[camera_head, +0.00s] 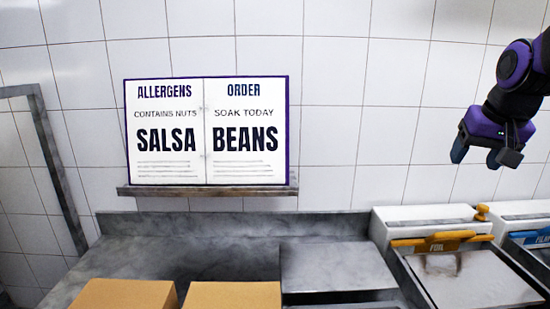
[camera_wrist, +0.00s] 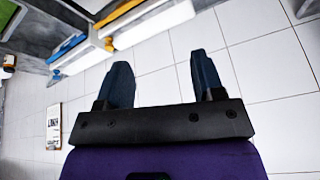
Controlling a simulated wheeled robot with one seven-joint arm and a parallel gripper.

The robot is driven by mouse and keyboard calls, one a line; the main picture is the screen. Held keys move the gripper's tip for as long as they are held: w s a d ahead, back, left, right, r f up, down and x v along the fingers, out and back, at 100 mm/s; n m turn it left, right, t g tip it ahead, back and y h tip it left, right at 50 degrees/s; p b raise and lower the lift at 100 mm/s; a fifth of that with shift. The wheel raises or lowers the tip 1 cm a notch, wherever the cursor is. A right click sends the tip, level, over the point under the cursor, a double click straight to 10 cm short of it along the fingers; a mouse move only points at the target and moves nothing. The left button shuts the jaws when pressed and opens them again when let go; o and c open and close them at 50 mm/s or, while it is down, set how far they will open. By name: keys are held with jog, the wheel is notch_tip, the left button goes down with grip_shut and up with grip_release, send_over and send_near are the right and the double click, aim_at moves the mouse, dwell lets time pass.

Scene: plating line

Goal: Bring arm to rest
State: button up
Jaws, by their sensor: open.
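My gripper (camera_head: 476,158) hangs at the upper right in the head view, in front of the tiled wall and above the bins on the right. It is purple and black with dark blue fingers. In the wrist view my gripper (camera_wrist: 165,85) shows its two fingers spread apart with nothing between them, only white wall tiles behind. It touches nothing that I can see.
An open menu board (camera_head: 206,130) stands on a wall ledge (camera_head: 210,190). Below are two tan boards (camera_head: 230,295), a flat grey slab (camera_head: 335,268) and a bin with an orange handle (camera_head: 440,243). Another bin with a blue label (camera_head: 530,237) is at right.

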jog(key=s+a+f+n, duration=0.1)
jog(key=s+a, duration=0.3)
jog(key=s, duration=0.4)
jog(key=s+a+f+n, duration=0.1)
jog(key=s+a+n, duration=0.1)
jog(key=s+a, duration=0.3)
jog(key=s, duration=0.4)
jog(key=shift+f+n+y, duration=0.15)
jog(key=shift+n+y, duration=0.15)
jog(key=shift+n, duration=0.1)
